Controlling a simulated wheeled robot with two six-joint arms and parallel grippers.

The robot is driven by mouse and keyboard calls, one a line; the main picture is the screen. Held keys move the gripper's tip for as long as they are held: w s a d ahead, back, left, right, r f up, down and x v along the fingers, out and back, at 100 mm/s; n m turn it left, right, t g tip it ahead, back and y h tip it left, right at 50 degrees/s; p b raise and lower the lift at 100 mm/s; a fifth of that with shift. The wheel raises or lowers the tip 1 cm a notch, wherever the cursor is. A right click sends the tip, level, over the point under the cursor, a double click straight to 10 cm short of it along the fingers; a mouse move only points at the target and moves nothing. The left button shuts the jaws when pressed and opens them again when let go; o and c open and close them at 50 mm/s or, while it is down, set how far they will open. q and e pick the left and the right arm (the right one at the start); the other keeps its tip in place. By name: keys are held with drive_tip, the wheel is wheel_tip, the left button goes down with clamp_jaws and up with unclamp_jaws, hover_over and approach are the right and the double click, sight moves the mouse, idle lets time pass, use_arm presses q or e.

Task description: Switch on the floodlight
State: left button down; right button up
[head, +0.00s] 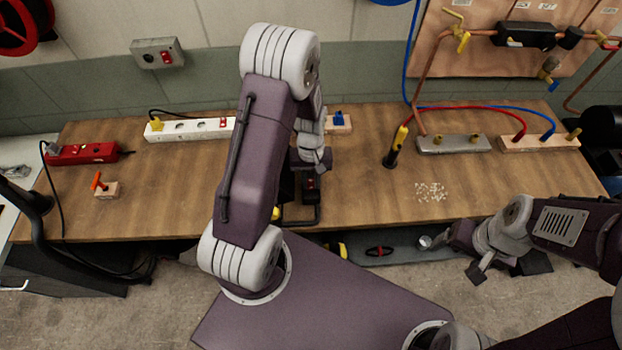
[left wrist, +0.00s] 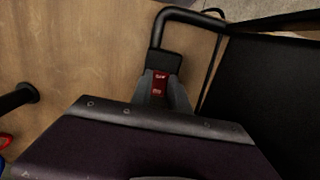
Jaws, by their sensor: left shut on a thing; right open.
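The floodlight stands at the table's front edge, mostly hidden behind my left arm in the head view; its black tube frame (head: 316,216) shows. Its red switch (head: 311,184) sits on a small black block, and it also shows in the left wrist view (left wrist: 159,84). My left gripper (head: 311,166) is over the switch, with grey fingers (left wrist: 163,97) on both sides of it, shut on it. I cannot tell whether the switch is on or off. My right gripper (head: 477,270) is open and empty, low in front of the table at the right.
A black-and-yellow torch (head: 396,147) stands at the right. The table between has free room.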

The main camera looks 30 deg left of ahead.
sight(311, 179)
use_arm(q)
drive_tip(key=shift+w+a+g+h+p, duration=0.15)
drive_tip(key=shift+w+g+h+p, duration=0.25)
drive_tip(key=shift+g, duration=0.4)
drive_tip(key=shift+s, duration=0.15)
use_arm(e)
wheel_tip(311, 179, up, 2)
drive_tip(key=shift+w+a, duration=0.1)
use_arm(q)
drive_tip(key=c, duration=1.2)
unclamp_jaws()
drive_tip(key=shift+c, duration=0.2)
drive_tip(key=b+v, duration=0.1)
drive_tip(key=v, duration=0.8)
use_arm(e)
drive_tip(key=shift+f, duration=0.65)
use_arm(q)
drive_tip(key=shift+a, duration=0.1)
